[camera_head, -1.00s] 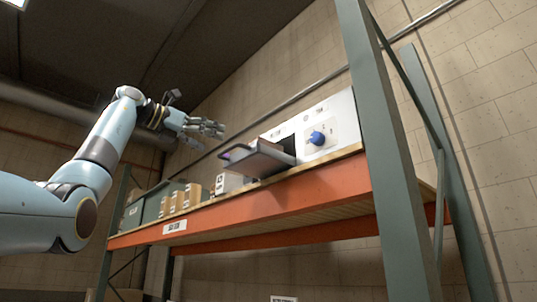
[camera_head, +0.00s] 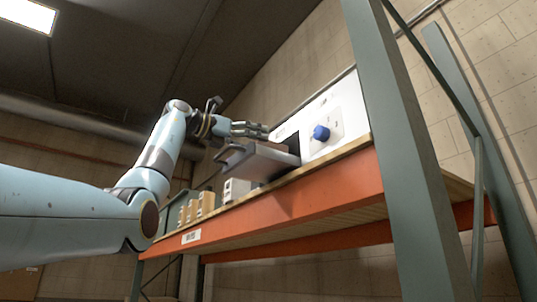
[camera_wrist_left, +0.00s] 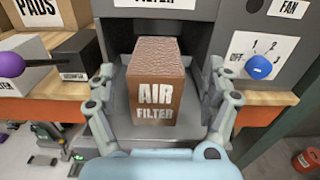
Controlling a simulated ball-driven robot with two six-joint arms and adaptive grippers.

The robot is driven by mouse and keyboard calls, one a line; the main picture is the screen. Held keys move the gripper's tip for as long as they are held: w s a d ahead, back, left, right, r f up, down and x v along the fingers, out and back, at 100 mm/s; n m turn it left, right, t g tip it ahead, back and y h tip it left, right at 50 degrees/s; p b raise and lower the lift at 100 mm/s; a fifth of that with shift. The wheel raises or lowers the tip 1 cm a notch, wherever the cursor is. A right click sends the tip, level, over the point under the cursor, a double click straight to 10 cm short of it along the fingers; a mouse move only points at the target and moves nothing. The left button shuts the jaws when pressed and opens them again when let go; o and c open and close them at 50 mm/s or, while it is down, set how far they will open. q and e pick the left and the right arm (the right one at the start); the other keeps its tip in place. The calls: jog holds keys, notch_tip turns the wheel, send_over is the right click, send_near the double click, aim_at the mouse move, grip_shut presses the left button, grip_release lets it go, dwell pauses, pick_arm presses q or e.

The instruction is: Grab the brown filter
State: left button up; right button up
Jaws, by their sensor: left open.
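The brown filter (camera_wrist_left: 152,88), a box labelled "AIR FILTER", stands in a grey pulled-out drawer (camera_wrist_left: 133,128) in the left wrist view. The drawer also shows in the head view (camera_head: 258,162), jutting from the white machine (camera_head: 335,115); its walls hide the filter there. My left gripper (camera_head: 250,132) is above the drawer in the head view. In the left wrist view my left gripper (camera_wrist_left: 160,84) is open, one finger on each side of the filter; I cannot tell whether they touch it. My right gripper is out of view.
A blue dial (camera_wrist_left: 259,67) is right of the drawer, near my right-hand finger in the wrist view. Boxes (camera_head: 206,203) stand on the orange-edged shelf (camera_head: 300,203) to the left. A purple knob (camera_wrist_left: 10,64) juts in at left. A rack post (camera_head: 410,150) stands at right.

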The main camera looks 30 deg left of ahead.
pick_arm(q)
jog(key=p+x, duration=0.1)
jog(key=x, duration=0.1)
jog(key=p+x, duration=0.2)
jog(key=x, duration=0.1)
jog(key=shift+w+a+r, duration=0.15)
jog(key=shift+a+r, duration=0.05)
jog(key=shift+w+d+f, duration=0.15)
jog(key=shift+w+d, duration=0.05)
jog(key=shift+w, duration=0.25)
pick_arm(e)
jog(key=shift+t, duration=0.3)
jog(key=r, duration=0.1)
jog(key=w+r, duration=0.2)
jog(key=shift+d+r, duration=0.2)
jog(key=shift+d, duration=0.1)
pick_arm(q)
jog(key=shift+s, duration=0.1)
jog(key=c, duration=1.2)
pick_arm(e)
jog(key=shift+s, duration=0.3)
